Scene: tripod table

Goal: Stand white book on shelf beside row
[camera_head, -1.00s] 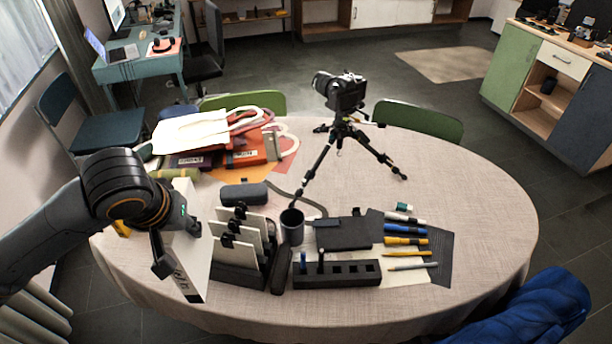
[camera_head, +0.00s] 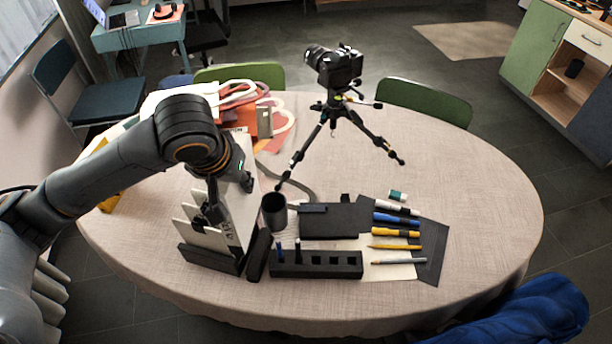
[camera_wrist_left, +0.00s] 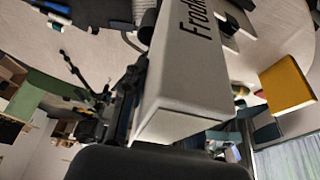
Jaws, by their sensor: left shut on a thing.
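The white book (camera_head: 238,200) is upright in my left gripper (camera_head: 230,193), which is shut on it. In the left wrist view the book (camera_wrist_left: 185,75) fills the middle, with dark lettering on its spine. The black shelf (camera_head: 208,258) stands at the table's front left and holds a row of several thin white upright pieces (camera_head: 195,236). The gripper and book are over the shelf's back right part, close beside the row. The book's lower edge is partly hidden, so I cannot tell whether it touches the shelf. My right gripper is not in view.
A black pen block (camera_head: 316,264), pens and a camera tripod (camera_head: 333,115) are farther right. Bags (camera_head: 262,112) lie behind the arm. The table's right side is clear.

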